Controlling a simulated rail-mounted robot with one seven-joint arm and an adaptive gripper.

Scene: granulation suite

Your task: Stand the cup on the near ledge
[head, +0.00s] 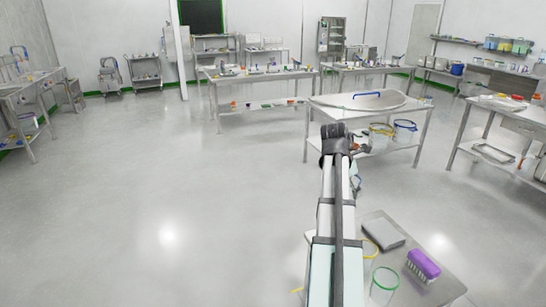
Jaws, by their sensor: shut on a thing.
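My gripper (356,184) shows only as a small dark piece at the far end of my arm, mostly hidden behind the arm. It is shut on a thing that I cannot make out. It appears in front of the table with the large round steel lid. A clear, cup-like vessel with a green rim (384,286) stands on the near grey surface (440,287) at the bottom right. I cannot tell whether it is the task's cup, nor which edge is the near ledge.
The lidded table (325,104) holds yellow- and blue-rimmed buckets below. The floor at left is clear.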

